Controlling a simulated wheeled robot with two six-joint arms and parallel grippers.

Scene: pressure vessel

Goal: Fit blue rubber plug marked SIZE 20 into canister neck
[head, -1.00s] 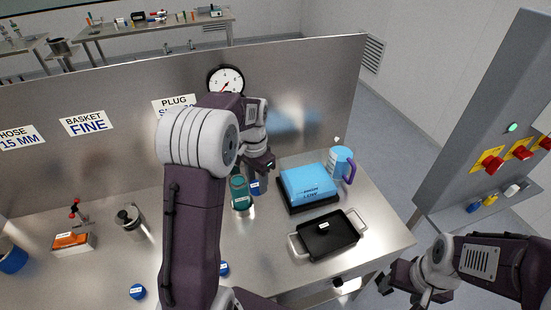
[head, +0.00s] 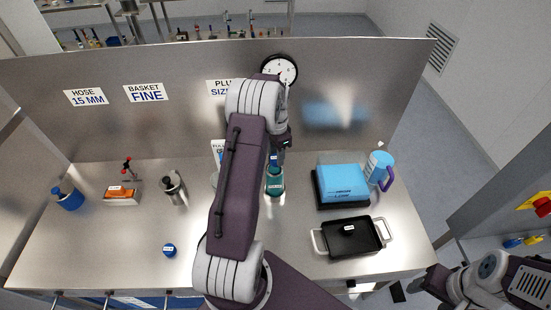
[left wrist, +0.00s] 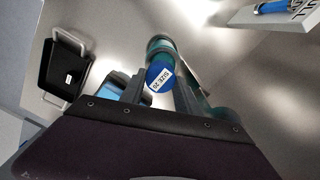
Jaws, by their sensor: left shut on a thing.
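The blue plug (left wrist: 160,78), with a white label reading SIZE 20, is between the fingers of my left gripper (left wrist: 152,92), which is shut on it. In the head view the plug (head: 274,159) is over the top of the teal canister (head: 275,182), which stands upright on the bench. The canister (left wrist: 160,46) shows behind the plug in the left wrist view. The neck is hidden by the plug, so I cannot tell whether they touch. My right gripper (head: 436,283) is at the lower right, off the bench; its jaws are unclear.
Right of the canister are a black tray with a blue pack (head: 343,183), a blue mug (head: 379,167) and a black pan (head: 352,237). A small blue plug (head: 169,250) lies front left. The steel back panel (head: 190,125) stands behind, with a gauge (head: 279,69).

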